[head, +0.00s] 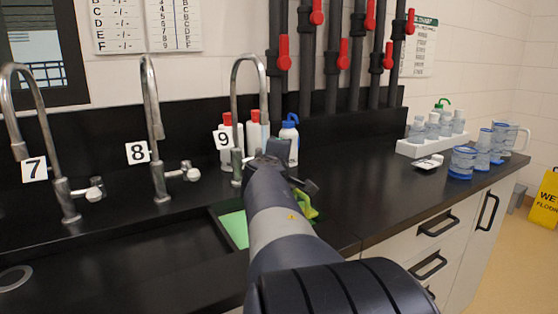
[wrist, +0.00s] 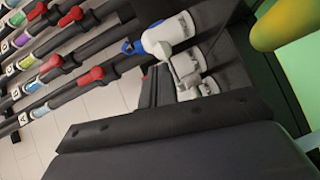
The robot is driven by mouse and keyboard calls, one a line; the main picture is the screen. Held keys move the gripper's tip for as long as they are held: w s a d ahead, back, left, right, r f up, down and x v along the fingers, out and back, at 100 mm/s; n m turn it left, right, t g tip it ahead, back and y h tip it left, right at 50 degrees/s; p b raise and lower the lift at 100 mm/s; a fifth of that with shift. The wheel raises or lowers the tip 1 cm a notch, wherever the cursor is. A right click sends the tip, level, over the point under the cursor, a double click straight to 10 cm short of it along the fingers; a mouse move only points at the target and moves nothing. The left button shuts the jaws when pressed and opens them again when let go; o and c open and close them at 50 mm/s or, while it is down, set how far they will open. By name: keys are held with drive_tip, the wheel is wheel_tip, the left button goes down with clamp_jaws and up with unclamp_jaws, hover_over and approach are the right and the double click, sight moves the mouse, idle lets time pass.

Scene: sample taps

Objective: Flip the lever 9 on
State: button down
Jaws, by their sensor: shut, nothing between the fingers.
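Tap 9 (head: 237,100) is a silver gooseneck tap with a white label "9" (head: 223,139) on its stem, at the back of the black counter in the head view. My gripper (head: 278,152) is shut and empty, just right of the stem at about the height of the lever.
Tap 8 (head: 152,100) and tap 7 (head: 18,105) stand to the left. Bottles (head: 289,138) stand behind my gripper and show in the wrist view (wrist: 168,35). Pipes with red valves (head: 284,52) rise behind. A sink with a green patch (head: 236,228) lies below my arm.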

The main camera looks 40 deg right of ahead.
drive_tip(key=s+a, duration=0.1)
drive_tip(key=s, duration=0.1)
drive_tip(key=s+a+r+p, duration=0.1)
drive_tip(key=s, duration=0.2)
drive_tip(key=s+a+p, duration=0.1)
drive_tip(key=s, duration=0.2)
drive_tip(key=shift+a+r, duration=0.25)
drive_tip(key=shift+a, duration=0.1)
drive_tip(key=shift+s+a, duration=0.3)
drive_tip(key=shift+s, duration=0.3)
drive_tip(key=shift+f, duration=0.1)
